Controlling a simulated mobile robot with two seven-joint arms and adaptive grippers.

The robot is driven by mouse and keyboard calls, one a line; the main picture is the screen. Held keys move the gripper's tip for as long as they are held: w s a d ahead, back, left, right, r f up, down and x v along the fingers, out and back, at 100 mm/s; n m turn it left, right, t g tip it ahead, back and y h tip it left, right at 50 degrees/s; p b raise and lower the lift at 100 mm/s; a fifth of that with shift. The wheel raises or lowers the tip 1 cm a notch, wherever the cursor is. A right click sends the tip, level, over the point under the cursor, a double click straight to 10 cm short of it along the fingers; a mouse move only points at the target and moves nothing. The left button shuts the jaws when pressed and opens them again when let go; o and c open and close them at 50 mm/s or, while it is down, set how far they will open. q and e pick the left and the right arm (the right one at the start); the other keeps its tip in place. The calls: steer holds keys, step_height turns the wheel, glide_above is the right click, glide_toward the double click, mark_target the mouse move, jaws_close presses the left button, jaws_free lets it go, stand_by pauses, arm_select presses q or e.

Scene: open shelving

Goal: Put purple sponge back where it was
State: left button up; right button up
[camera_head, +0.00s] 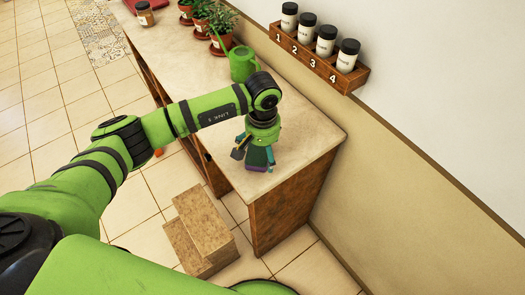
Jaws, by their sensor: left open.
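My left gripper (256,156) is low over the near end of the counter (305,143), pointing down, with its fingers apart. A small block with dark green and purple faces (257,158) shows between and below the fingers; it looks like the purple sponge. The fingers and wrist partly hide it. I cannot tell whether it rests on the counter or touches the fingers. My right gripper is not in view.
A green watering can (242,63) stands just behind my left wrist, with potted plants (222,42) and a jar (145,14) farther back. A wall rack (320,63) holds several numbered jars. A stepped box (200,232) is on the floor.

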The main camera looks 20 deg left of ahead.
mark_target(263, 152)
arm_select(q)
step_height(263, 152, up, 11)
steer(key=b, duration=0.3)
steer(key=shift+b, duration=0.35)
